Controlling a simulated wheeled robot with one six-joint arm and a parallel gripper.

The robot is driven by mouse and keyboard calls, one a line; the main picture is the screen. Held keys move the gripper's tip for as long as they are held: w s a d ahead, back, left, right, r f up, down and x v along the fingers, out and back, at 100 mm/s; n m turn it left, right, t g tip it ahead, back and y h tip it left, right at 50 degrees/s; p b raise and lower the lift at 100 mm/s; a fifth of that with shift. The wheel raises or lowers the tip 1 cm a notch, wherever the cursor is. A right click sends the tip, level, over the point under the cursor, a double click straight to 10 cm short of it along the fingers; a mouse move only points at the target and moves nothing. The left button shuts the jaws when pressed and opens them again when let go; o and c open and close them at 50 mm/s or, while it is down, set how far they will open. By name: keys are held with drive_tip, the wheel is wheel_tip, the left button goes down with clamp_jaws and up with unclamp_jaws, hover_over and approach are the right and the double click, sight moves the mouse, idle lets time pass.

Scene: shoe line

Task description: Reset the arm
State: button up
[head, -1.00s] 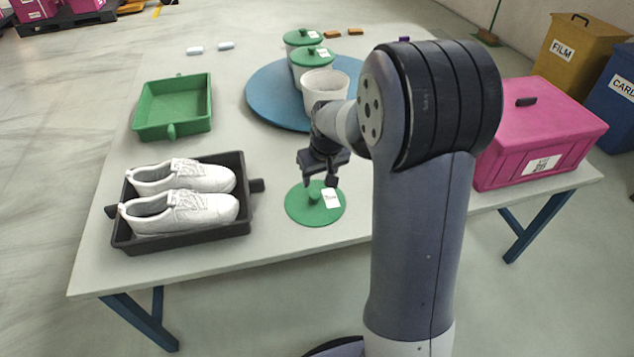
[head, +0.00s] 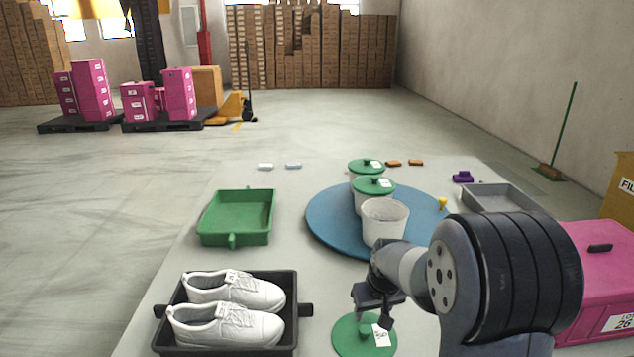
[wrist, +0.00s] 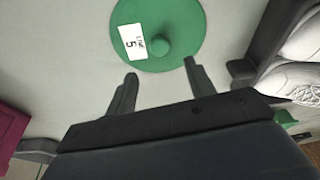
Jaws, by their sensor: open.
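My gripper (head: 377,310) is open and empty, just above and beside a green lid (head: 350,341) that lies flat on the table. In the wrist view, my gripper (wrist: 158,82) has its fingers apart, and the green lid (wrist: 188,22) with its round knob and white label marked 5 lies beyond the fingertips. My arm is bent, with its large dark joint at the right in the head view. An uncovered white pot (head: 384,222) stands behind my gripper on the blue round board (head: 325,222).
A black tray (head: 292,290) with two white shoes (head: 228,325) is left of my gripper. A green tray (head: 237,218) is farther back. Two pots with green lids (head: 373,187) stand on the board. A pink box (head: 600,270) and grey tray (head: 500,197) are right.

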sight(365, 329)
drive_tip(key=b+x, duration=0.1)
drive_tip(key=x, duration=0.7)
drive_tip(key=shift+f+b, duration=0.35)
drive_tip(key=shift+f, duration=0.05)
wheel_tip(365, 329, up, 2)
drive_tip(key=shift+w+r+p, duration=0.1)
drive_tip(key=shift+r+p, duration=0.1)
drive_tip(key=shift+p, duration=0.25)
drive_tip(key=shift+r, duration=0.5)
drive_tip(key=shift+f, duration=0.1)
